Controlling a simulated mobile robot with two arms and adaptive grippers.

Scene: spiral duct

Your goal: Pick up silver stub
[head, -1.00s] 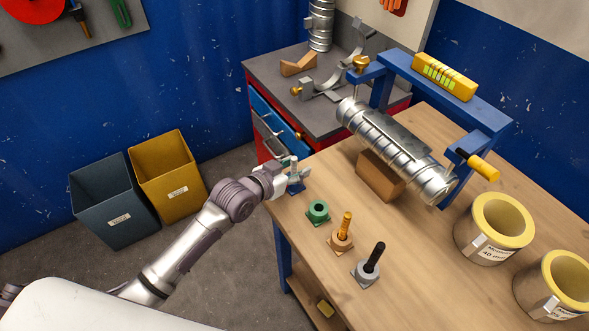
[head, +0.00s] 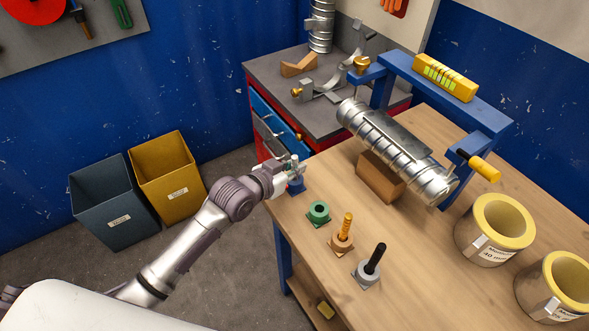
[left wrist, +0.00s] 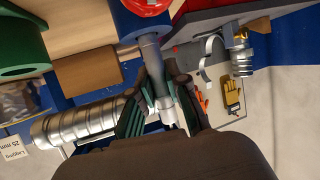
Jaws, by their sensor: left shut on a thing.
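My left gripper (head: 290,168) is at the near left corner of the wooden table. It is shut on the silver stub, a slim grey post that shows between the green-padded fingers (left wrist: 160,85) in the left wrist view, with its shaft (left wrist: 151,52) visible beyond them. A blue holder (head: 296,186) stands on the table just below the fingers, and its blue side also shows at the shaft's far end (left wrist: 127,25). I cannot tell whether the stub is clear of the holder. My right gripper is not in view.
A green holder (head: 318,212), an orange post (head: 346,226) and a black post (head: 376,257) stand in a row nearby. A silver spiral duct (head: 395,150) lies under a blue frame (head: 440,88). Yellow-rimmed rolls (head: 493,230) stand at right. Two bins (head: 167,178) are on the floor.

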